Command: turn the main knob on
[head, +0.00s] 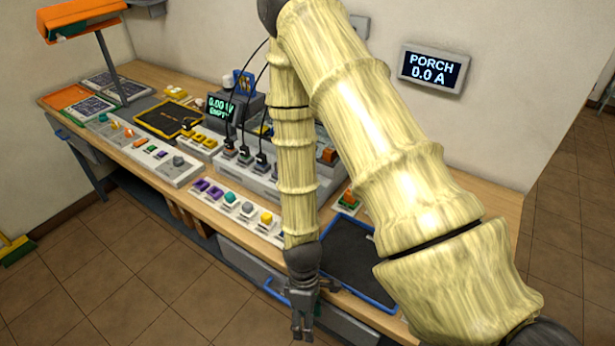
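Several knobs and controls sit on the workbench (170,90); no readable label shows which is the main knob. A front panel (215,202) carries a teal knob (230,198), a grey knob (247,207) and a yellow control (266,218). A panel to its left has another grey knob (178,161). My gripper (303,332) hangs pointing down by the bench's front edge, right of these panels and touching none of them. Its fingers are small and dark, so their opening is unclear. My arm hides part of the bench behind it.
A meter (222,108) reads 0.00 and "EMPTY". A wall display (432,70) reads "PORCH 0.0 A". A blue-rimmed dark tray (345,262) lies right of my gripper. An orange lamp (82,17) overhangs the left end. Black cables rise from the middle unit.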

